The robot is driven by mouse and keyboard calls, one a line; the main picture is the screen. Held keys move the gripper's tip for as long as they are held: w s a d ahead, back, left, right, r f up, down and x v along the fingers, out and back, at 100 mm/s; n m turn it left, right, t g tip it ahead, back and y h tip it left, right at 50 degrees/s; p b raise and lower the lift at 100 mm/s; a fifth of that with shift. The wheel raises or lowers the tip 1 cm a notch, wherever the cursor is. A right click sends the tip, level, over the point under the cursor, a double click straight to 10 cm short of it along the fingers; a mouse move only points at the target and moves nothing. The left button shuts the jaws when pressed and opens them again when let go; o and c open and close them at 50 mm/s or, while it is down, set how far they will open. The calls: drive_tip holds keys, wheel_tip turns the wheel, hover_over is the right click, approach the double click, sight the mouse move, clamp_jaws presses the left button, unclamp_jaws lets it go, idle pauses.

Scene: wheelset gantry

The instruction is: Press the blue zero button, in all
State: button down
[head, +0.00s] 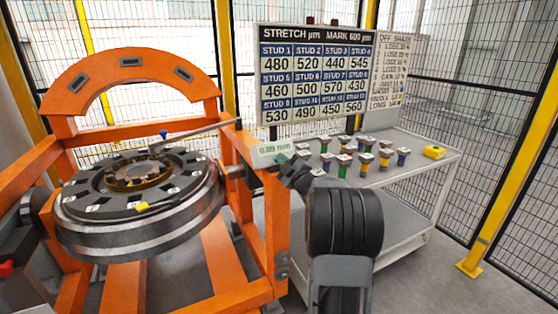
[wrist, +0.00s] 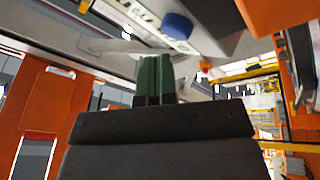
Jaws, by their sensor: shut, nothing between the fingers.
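A blue round button (wrist: 177,25) shows near the top of the wrist view, on a grey housing beside a pale strip with dark markings. My gripper (wrist: 157,62) is shut and empty. Its green fingers are together, just below the button in that picture. I cannot tell whether they touch it. In the head view a pale green readout (head: 273,149), apparently 0.05 mm, stands at the right side of the orange frame, just beyond my wrist. I cannot make out the blue button or my fingertips there.
The orange gantry frame (head: 217,255) holds a round wheelset (head: 140,225) with a measuring bar (head: 195,132) across it. A stud board (head: 315,75) and mesh fence stand behind.

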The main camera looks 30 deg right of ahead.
drive_tip(key=shift+w+f, duration=0.15)
idle(0.5)
drive_tip(key=shift+w+f+b, duration=0.15)
drive_tip(key=shift+w+b, duration=0.1)
drive_tip(key=shift+b, duration=0.35)
drive_tip(key=shift+w+d+f+b, duration=0.1)
drive_tip(key=shift+w+f+b, duration=0.05)
drive_tip(key=shift+w+b, duration=0.25)
idle(0.5)
drive_tip(key=shift+s, duration=0.15)
idle(0.4)
drive_tip(key=shift+s+r, duration=0.4)
drive_tip(key=shift+s, duration=0.2)
drive_tip(key=shift+s, duration=0.1)
drive_tip(key=shift+s+a+r+b, duration=0.15)
drive_tip(key=shift+s+r, duration=0.25)
drive_tip(key=shift+s, duration=0.3)
drive_tip(key=shift+s+a+r+b, duration=0.15)
drive_tip(key=shift+s+r, duration=0.25)
drive_tip(key=shift+s, duration=0.3)
drive_tip(key=shift+s+a+r+b, duration=0.15)
drive_tip(key=shift+s+r, duration=0.25)
drive_tip(key=shift+s, duration=0.3)
